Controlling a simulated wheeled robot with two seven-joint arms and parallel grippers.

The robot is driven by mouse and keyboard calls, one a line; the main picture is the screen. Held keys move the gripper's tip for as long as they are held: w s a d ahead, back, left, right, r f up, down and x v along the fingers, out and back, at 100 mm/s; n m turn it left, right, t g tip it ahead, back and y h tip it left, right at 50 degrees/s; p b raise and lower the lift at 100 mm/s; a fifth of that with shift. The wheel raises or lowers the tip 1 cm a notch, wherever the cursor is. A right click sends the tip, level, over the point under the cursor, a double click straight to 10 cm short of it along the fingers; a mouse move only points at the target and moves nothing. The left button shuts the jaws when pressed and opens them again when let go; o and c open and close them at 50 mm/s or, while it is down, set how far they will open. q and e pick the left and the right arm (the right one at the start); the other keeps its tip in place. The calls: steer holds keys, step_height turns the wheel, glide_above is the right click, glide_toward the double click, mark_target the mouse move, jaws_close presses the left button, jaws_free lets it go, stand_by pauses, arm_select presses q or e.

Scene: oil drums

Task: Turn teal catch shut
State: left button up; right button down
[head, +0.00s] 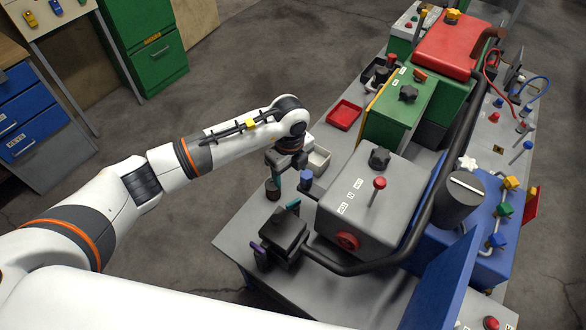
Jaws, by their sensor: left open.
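A small teal catch (293,205) sticks up at the back edge of a dark box (284,236) near the table's near left corner. A purple piece (261,257) sits on the box's left side. My left gripper (288,180) points down at the table's left edge, behind the teal catch and apart from it. It is open, and I see nothing held in it. A dark round pot (272,189) and a blue-topped piece (306,179) stand close to its fingertips. My right gripper is not in view.
A grey machine box (343,240) with knobs stands right of the dark box, and a thick dark pipe (350,267) curves around its front. A red tray (344,115) and a pale tray (318,158) lie farther back. Bare tabletop (240,240) shows at the left corner.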

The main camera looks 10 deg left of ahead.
arm_select(q)
step_height(320, 180, up, 12)
steer(key=d+b, duration=0.1)
steer(key=b, duration=0.4)
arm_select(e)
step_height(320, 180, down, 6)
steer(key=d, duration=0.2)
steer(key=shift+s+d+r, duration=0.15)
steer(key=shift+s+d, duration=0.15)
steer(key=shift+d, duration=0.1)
